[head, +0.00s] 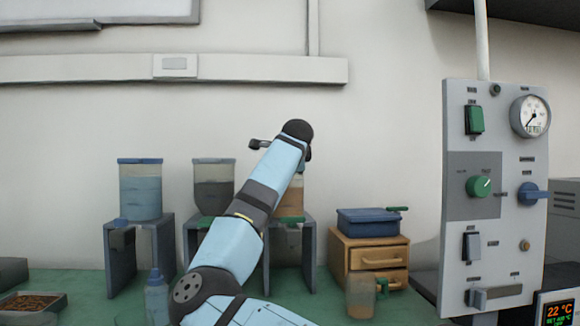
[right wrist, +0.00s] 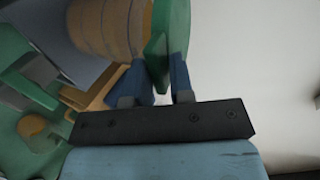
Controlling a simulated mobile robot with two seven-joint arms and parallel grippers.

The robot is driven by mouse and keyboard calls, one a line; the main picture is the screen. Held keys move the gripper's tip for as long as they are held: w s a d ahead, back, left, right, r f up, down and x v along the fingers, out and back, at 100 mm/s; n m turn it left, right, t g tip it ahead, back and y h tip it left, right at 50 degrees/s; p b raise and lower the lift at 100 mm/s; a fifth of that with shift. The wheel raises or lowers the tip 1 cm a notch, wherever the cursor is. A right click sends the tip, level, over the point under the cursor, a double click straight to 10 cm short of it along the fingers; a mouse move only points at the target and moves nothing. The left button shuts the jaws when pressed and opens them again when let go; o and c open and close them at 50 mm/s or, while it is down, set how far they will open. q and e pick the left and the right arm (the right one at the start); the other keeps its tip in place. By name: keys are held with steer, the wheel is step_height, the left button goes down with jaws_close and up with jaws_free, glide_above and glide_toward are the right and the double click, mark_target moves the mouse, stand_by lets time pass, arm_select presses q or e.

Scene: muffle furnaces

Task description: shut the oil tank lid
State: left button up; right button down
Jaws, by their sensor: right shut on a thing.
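Behind my right arm, a tank with orange-brown contents (head: 291,203) stands on a grey stand; the arm hides its top and most of its left side. In the right wrist view the brown, banded tank (right wrist: 100,28) is at the upper left. Beside it is a thin green piece, which looks like the lid (right wrist: 172,32). My right gripper (right wrist: 166,88) is shut on the edge of this green piece, with a blue finger on either side. The arm hides the gripper in the head view. My left gripper is not in view.
To the left, a blue-lidded tank (head: 141,190) and a dark tank (head: 213,182) stand on grey stands. To the right are a blue box (head: 367,224) on a wooden drawer unit (head: 368,262), a jug (head: 360,297) and a control panel (head: 490,150).

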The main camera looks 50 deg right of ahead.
steer(key=shift+f, duration=0.3)
steer(key=c, duration=1.2)
jaws_free()
steer(key=shift+w, duration=0.1)
steer(key=shift+o, duration=0.4)
steer(key=shift+w+d+f, duration=0.1)
steer(key=shift+w+d, duration=0.05)
arm_select(q)
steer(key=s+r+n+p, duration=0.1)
steer(key=p, duration=0.2)
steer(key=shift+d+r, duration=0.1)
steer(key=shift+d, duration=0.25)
arm_select(e)
steer(key=v, duration=1.4)
